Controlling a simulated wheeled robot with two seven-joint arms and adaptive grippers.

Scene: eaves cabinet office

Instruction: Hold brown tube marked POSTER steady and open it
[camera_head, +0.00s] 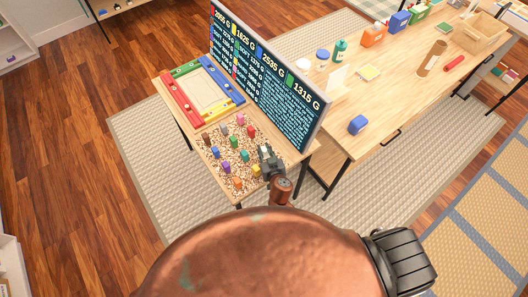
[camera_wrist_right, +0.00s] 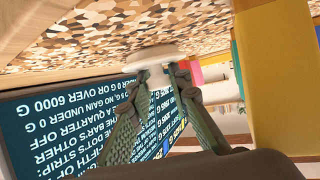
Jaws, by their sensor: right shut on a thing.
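The brown tube (camera_head: 432,58) lies on the long wooden table at the upper right, far from my right gripper. Its marking is too small to read. My right gripper (camera_head: 265,154) is at the near right edge of the speckled board on the small table. In the wrist view its fingers (camera_wrist_right: 160,78) are shut on a white piece (camera_wrist_right: 153,55), whose wide end is at the speckled surface; I cannot tell if it touches. My left gripper is not in view.
The speckled board (camera_head: 213,157) holds several coloured pegs. A framed tray (camera_head: 203,92) and a dark price screen (camera_head: 262,78) stand beside it.

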